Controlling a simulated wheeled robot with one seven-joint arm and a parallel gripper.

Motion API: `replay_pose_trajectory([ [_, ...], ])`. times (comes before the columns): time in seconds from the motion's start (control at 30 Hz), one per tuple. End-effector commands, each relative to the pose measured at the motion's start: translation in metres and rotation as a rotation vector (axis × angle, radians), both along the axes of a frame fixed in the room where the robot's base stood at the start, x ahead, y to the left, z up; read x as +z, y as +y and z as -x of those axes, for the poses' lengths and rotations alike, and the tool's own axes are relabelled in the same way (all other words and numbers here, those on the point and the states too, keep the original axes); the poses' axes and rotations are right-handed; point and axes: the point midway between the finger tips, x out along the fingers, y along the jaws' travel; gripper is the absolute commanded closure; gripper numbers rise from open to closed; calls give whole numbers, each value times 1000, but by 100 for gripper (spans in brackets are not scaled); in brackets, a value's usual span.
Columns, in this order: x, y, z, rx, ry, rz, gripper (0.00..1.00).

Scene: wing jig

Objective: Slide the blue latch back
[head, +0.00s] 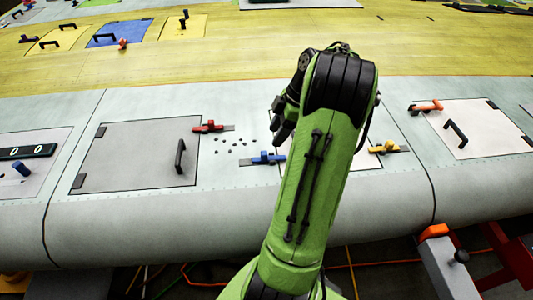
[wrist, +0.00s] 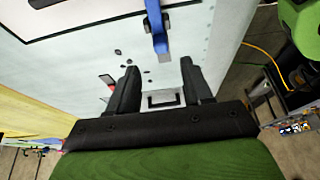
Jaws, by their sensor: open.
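The blue latch (head: 265,158) sits on the pale wing skin, left of my arm in the head view. A short metal strip extends to its left. In the wrist view the blue latch (wrist: 158,32) shows at the top centre, beyond the fingertips and roughly in line with the gap between them. My gripper (wrist: 159,65) is open, its two black fingers apart with nothing held between them. In the head view my gripper (head: 281,122) is partly hidden by my green arm, above the latch in the picture. I see no contact with the latch.
A red latch (head: 209,127) and several small dark holes lie left of the blue latch. A grey panel (head: 130,155) with a black handle (head: 180,157) is further left. A yellow latch (head: 386,147) and a white panel (head: 480,125) are to the right.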

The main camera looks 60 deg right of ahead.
Motion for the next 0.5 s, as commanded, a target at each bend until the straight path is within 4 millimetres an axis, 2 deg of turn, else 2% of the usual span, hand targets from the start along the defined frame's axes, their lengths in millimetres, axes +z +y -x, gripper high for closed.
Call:
replay_pose_trajectory([
  [0.03,-15,5,-4,2,2,-3,50],
  [0.23,-56,16,-17,0,3,-2,50],
  [0.4,-73,20,-23,-1,1,0,50],
  [0.5,-76,21,-23,-2,1,1,50],
])
